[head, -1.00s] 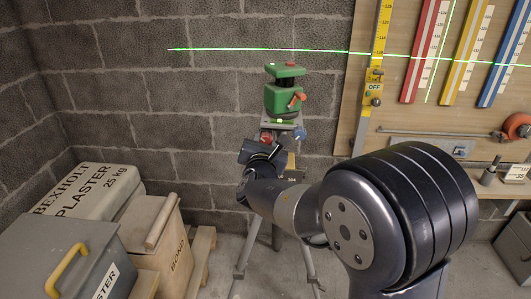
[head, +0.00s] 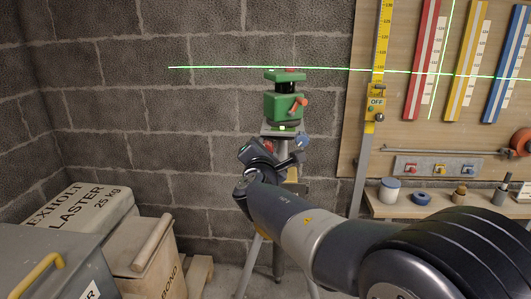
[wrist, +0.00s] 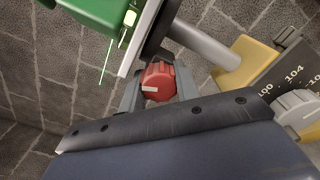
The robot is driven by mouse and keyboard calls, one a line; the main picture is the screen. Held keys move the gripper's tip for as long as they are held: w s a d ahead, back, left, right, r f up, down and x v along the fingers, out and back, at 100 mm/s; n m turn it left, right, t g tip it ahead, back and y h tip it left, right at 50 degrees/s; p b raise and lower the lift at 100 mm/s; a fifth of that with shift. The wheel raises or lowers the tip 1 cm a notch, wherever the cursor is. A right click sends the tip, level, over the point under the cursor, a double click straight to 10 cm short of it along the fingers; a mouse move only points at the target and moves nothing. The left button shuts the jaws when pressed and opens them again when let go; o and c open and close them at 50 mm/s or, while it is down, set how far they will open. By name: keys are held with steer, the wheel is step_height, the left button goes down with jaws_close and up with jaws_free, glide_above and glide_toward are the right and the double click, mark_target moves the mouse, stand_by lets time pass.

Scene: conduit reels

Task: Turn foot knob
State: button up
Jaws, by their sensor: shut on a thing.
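A red foot knob (wrist: 159,81) with a pale mark on its face sits under the plate of the green laser level. In the wrist view it is between the two fingers of my gripper (wrist: 157,88), which is shut on it. The green laser level (head: 284,105) stands upright on a tripod and casts a green line on the wall. In the head view my gripper (head: 268,151) is just below the level's plate and largely hides the red knob. A blue knob (head: 302,141) shows on the plate's right side.
A yellow staff (head: 376,103) stands right of the level, before a board with red, yellow and blue rules. A shelf (head: 440,207) with small pots is at right. Plaster sacks and boxes (head: 145,250) fill the lower left.

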steer(key=o, duration=1)
steer(key=shift+c, duration=0.2)
steer(key=shift+s, duration=0.1)
steer(key=s, duration=1)
steer(key=shift+s+a+p, duration=0.15)
steer(key=shift+s+p, duration=0.2)
steer(key=w, duration=1.1)
steer(key=shift+d+b, duration=0.2)
steer(key=shift+b, duration=0.15)
steer(key=shift+r+p, duration=0.1)
steer(key=shift+p, duration=0.3)
steer(key=shift+n, duration=0.3)
